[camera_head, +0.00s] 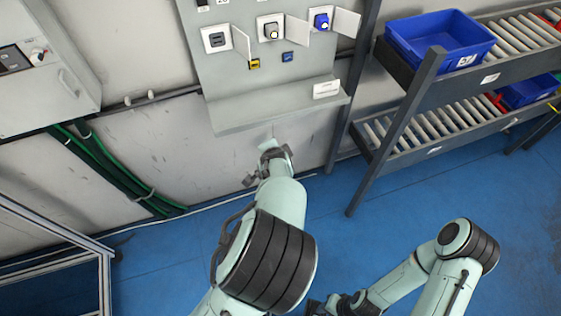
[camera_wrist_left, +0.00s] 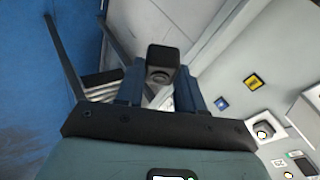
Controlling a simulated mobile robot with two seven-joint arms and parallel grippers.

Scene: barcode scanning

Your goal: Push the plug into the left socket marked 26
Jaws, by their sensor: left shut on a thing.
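My left gripper (camera_head: 268,160) is below the grey socket panel (camera_head: 235,95), apart from it. In the left wrist view its two blue-grey fingers (camera_wrist_left: 160,88) are shut on the plug (camera_wrist_left: 163,60), a black block with a round end. The plug cannot be made out in the head view. The left socket (camera_head: 216,40) is a white box with a dark face and its cover swung open to the right. I cannot read the number 26. My right gripper (camera_head: 340,305) is low at the bottom edge, dark and partly cut off; its jaws are unclear.
A middle socket (camera_head: 270,29) and a blue right socket (camera_head: 321,20) also have open covers. Yellow (camera_head: 254,64) and blue (camera_head: 288,57) squares sit below them. A roller rack (camera_head: 420,120) with a blue bin (camera_head: 440,42) stands right. A metal frame (camera_head: 60,260) is lower left.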

